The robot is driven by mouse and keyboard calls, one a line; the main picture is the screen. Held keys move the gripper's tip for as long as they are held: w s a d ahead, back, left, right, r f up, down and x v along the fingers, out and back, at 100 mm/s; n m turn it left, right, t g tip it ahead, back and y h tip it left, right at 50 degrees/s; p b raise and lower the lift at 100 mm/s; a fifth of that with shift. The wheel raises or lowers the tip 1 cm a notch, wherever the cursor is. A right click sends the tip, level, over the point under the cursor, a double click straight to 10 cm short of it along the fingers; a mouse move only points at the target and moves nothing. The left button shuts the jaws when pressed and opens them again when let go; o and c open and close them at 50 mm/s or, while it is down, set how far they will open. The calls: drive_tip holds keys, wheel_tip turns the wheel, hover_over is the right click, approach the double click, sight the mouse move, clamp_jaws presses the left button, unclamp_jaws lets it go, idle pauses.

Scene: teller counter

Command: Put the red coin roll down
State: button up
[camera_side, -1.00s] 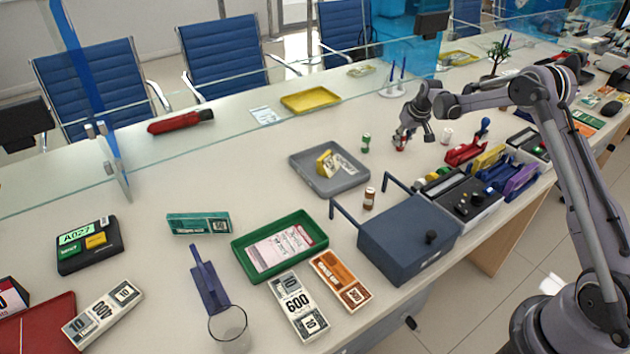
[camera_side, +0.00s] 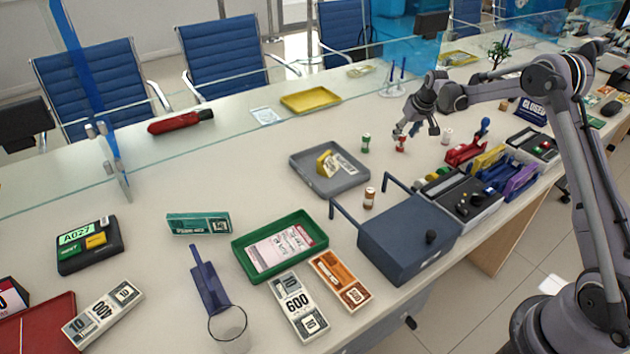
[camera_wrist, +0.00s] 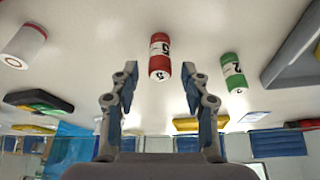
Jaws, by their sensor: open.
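A green coin roll (camera_side: 366,142) stands close by on the left, and a white-looking roll (camera_side: 447,136) on the right. A brown-red roll (camera_side: 369,197) stands nearer the grey tray (camera_side: 318,187). A red rack (camera_side: 464,152) is to the right.

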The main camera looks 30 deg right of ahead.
drive_tip(key=d+v, duration=0.1)
drive_tip(key=v, duration=0.7)
drive_tip(key=s+a+r+n+t, duration=0.1)
drive_tip(key=s+a+r, duration=0.5)
drive_tip(key=a, duration=0.3)
drive_tip(key=s+a+r+t, duration=0.1)
drive_tip(key=s+a+r, duration=0.55)
drive_tip(key=a, duration=0.25)
drive_tip(key=s+a+f+n, duration=0.1)
drive_tip(key=s+a+f, duration=0.1)
drive_tip(key=s+a, duration=0.3)
drive_tip(key=s+a+f+n+t+y, duration=0.1)
drive_tip(key=s+a, duration=0.3)
drive_tip(key=s, duration=0.7)
drive_tip(key=shift+s+a+f, duration=0.35)
drive_tip(key=shift+a+f, duration=0.05)
drive_tip(key=shift+f, duration=0.5)
